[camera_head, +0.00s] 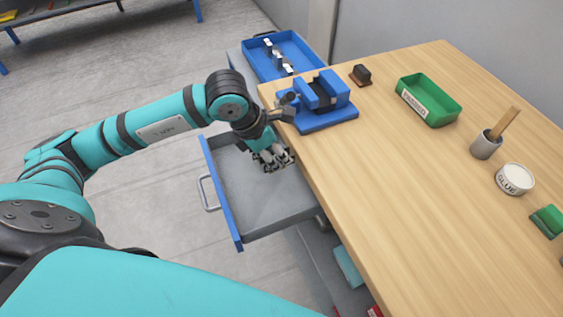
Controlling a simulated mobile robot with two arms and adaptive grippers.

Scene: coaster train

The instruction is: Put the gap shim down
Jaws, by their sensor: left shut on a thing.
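My left gripper (272,158) reaches down over the open grey drawer (270,207) beside the workbench. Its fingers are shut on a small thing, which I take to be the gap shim. The fingers hide nearly all of it, so its shape and colour cannot be made out. I cannot tell whether the fingertips touch the drawer floor. The visible drawer floor around the gripper looks empty. My right gripper is out of view.
The wooden bench (385,185) carries a blue vise (330,118), a dark brown block (360,75), a green bin (430,101), a cup (485,146) and a glue tin (515,179). A blue tray (262,69) holds small parts behind. The bench's left edge borders the drawer.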

